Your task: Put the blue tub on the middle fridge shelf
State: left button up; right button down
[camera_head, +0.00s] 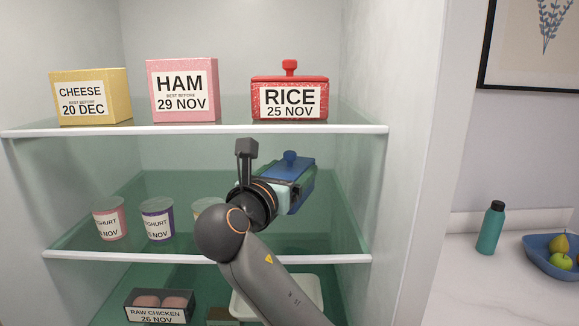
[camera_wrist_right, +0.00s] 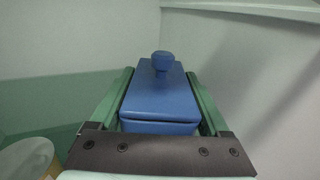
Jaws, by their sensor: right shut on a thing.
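The blue tub (camera_head: 291,162), with a round knob on its lid, is at the right part of the middle fridge shelf (camera_head: 150,254). My right gripper (camera_head: 299,186) is shut on it, and my wrist and arm hide much of its front and left side. In the right wrist view the blue tub (camera_wrist_right: 158,92) sits upright between the two green fingers of my right gripper (camera_wrist_right: 160,106). I cannot tell whether its base touches the shelf. My left gripper is not in view.
Two yoghurt pots (camera_head: 110,219) (camera_head: 157,219) stand left on the middle shelf; another pot (camera_head: 206,208) is partly behind my arm. Cheese (camera_head: 89,96), ham (camera_head: 183,90) and red rice (camera_head: 290,98) boxes stand above. Raw chicken (camera_head: 159,307) and a pale tray (camera_head: 311,290) are below.

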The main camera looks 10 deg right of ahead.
jog(key=shift+s+f, duration=0.15)
jog(key=shift+f, duration=0.4)
notch_tip(320, 180, down, 4)
jog(key=b, duration=0.3)
jog(key=shift+f+b, duration=0.1)
jog(key=shift+b, duration=0.3)
jog(key=shift+f+b, duration=0.5)
jog(key=shift+b, duration=0.2)
jog(key=shift+f, duration=0.55)
grip_release()
jog(key=shift+f, duration=0.1)
